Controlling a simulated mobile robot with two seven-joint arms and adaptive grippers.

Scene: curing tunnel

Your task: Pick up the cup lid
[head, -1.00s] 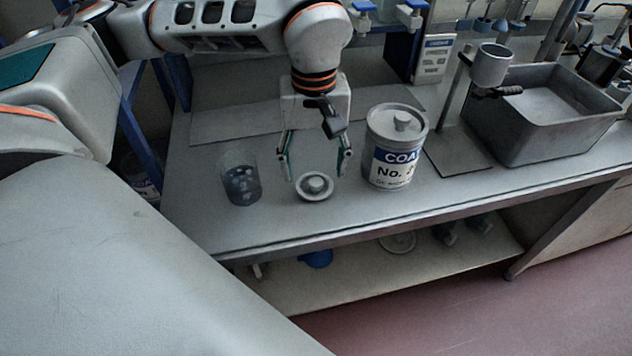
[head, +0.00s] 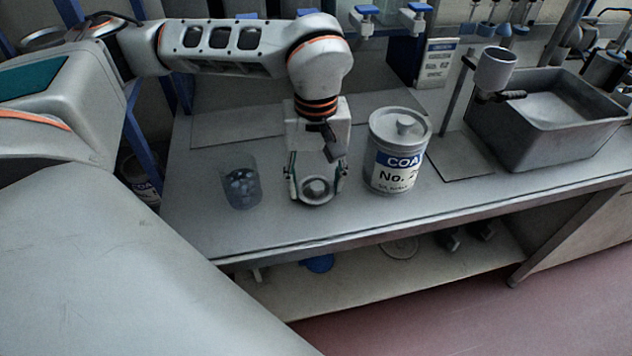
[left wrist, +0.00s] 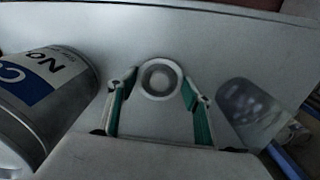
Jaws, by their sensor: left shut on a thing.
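The cup lid (head: 316,191) is a small round pale disc with a raised round middle. It is at the front part of the grey bench, between a clear cup and a labelled can. My left gripper (head: 316,186) points down with one finger on each side of the lid, shut on it. In the left wrist view the lid (left wrist: 160,77) sits between the green-padded fingertips. I cannot tell whether the lid is clear of the bench. The clear cup (head: 241,187) with dark contents stands left of the gripper. My right gripper is not in view.
The can (head: 397,160) with a "COA" "No. 2" label stands close right of the gripper. A stand with a grey cup (head: 495,70) and a deep grey basin (head: 540,140) are farther right. A lower shelf (head: 360,275) holds a blue item. The bench's front strip is clear.

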